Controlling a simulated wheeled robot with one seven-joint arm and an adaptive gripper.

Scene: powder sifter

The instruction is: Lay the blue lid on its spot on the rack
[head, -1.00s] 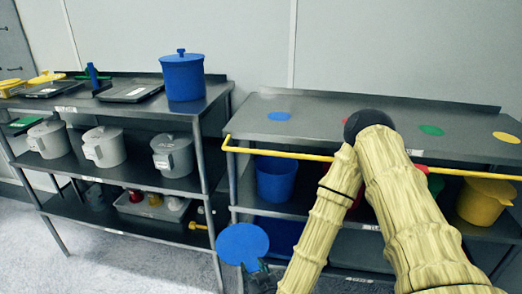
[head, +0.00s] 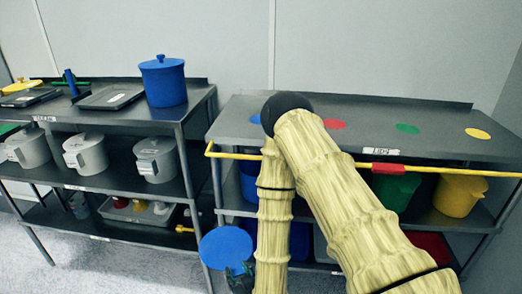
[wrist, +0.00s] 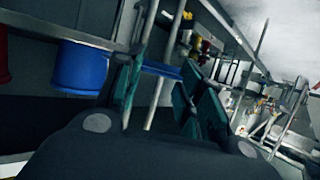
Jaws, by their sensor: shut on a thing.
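The blue lid (head: 226,247) is a flat disc, low in front of the racks at the gap between them, off any shelf. My gripper (head: 239,271) is shut on it at its lower edge. The blue spot (head: 255,119) lies at the left of the right rack's top (head: 365,128), partly hidden by my arm. The lid is well below that top, to the left and in front.
A yellow rail (head: 450,169) with a red piece runs along the right rack's front edge. Red (head: 334,124), green (head: 407,128) and yellow (head: 477,133) spots lie clear on its top. Buckets stand below. The left rack holds a blue lidded pot (head: 163,82) and grey pots.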

